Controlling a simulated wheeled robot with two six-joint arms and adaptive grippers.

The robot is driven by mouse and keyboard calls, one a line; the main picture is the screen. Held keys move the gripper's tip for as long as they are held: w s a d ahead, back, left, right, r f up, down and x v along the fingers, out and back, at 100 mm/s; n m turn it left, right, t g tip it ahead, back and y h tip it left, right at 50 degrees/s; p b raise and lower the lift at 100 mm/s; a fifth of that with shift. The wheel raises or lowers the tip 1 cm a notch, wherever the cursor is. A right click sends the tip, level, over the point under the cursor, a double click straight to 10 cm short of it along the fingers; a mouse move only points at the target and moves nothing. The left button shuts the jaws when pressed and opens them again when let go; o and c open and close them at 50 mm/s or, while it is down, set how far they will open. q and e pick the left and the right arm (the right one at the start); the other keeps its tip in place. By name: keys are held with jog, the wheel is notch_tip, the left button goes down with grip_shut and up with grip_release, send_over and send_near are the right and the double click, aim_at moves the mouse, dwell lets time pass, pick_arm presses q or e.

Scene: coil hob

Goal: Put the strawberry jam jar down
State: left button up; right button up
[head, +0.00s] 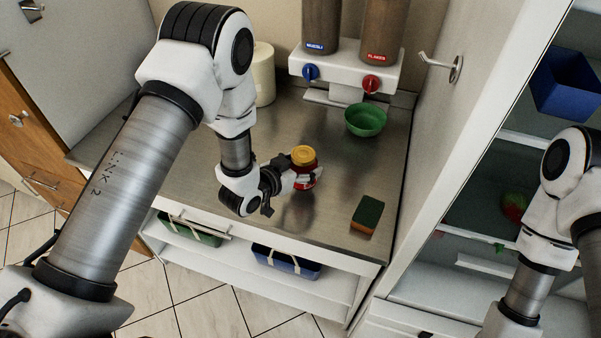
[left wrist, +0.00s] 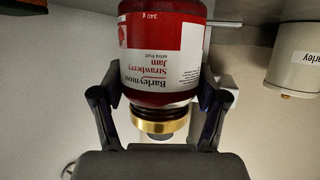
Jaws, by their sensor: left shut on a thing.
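The strawberry jam jar (head: 305,180), red with a gold-yellow lid and a white label, is upright over the steel worktop (head: 330,215), near its middle. I cannot tell whether its base touches the worktop. My left gripper (head: 287,181) is shut on the jar from the left side. In the left wrist view the jar (left wrist: 163,50) sits between the two dark fingers of my left gripper (left wrist: 160,98), its gold lid toward the palm edge of the picture. My right arm shows at the right of the head view, but its gripper is out of view.
A green bowl (head: 366,120) stands behind right, below the cereal dispensers (head: 345,68). A sponge (head: 367,215) lies at the front right. A cream canister (head: 263,75) stands at the back. An open cupboard (head: 475,185) is on the right. Bare worktop surrounds the jar.

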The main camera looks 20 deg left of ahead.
pick_arm(q)
jog(key=shift+w+a, duration=0.3)
jog(key=shift+w, duration=0.25)
jog(key=shift+w+f, duration=0.1)
jog(key=shift+f, duration=0.2)
notch_tip(320, 180, down, 3)
jog(key=shift+w+f+b, duration=0.1)
jog(key=shift+b, duration=1.15)
jog(key=o, duration=1.7)
jog(key=shift+c, duration=0.2)
